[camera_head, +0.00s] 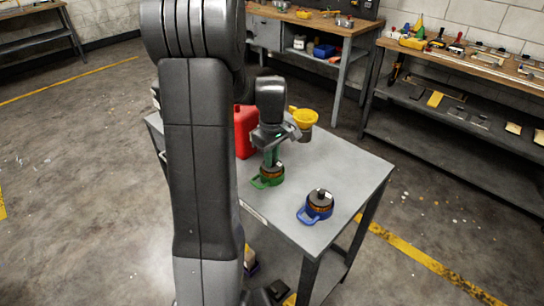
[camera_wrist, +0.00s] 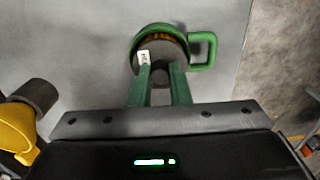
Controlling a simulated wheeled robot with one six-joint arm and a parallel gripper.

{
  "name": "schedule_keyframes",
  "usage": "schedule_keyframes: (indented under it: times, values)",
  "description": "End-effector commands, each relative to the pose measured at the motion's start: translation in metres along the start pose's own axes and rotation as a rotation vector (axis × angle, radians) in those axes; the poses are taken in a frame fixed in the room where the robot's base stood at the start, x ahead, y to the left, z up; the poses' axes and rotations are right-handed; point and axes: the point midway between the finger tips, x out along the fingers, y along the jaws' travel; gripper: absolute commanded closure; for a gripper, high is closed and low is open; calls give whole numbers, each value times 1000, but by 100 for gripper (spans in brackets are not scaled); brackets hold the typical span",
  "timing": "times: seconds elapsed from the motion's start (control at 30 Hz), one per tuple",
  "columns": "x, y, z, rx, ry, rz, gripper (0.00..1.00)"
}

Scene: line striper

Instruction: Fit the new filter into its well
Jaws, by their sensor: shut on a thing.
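A dark filter with an amber band and a white tag (camera_head: 272,171) sits in a green ring with a side handle (camera_head: 258,183) on the grey table. My gripper (camera_head: 270,160) is over it from above. In the wrist view, the green fingers of my gripper (camera_wrist: 162,76) are shut on the dark knob at the filter's top. The white tag faces up beside the fingers, and the green handle (camera_wrist: 207,48) points right. A similar dark filter (camera_head: 320,198) with an amber band stands in a blue handled ring (camera_head: 309,215) nearer the front. I cannot make out an empty well.
A red can (camera_head: 245,132) stands behind my gripper on the table (camera_head: 352,167). A yellow funnel (camera_head: 305,117) sits on a dark container beside it. The table's right part is bare. Workbenches with tools (camera_head: 480,62) stand along the back wall; open floor lies between.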

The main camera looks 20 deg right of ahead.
Motion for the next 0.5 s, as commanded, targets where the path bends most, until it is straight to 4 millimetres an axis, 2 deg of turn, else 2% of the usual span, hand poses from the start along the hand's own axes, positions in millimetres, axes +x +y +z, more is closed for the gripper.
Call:
schedule_keyframes:
  times: [0.5]
  values:
    - [-11, 0, 0, 0, 1, 1, 100]
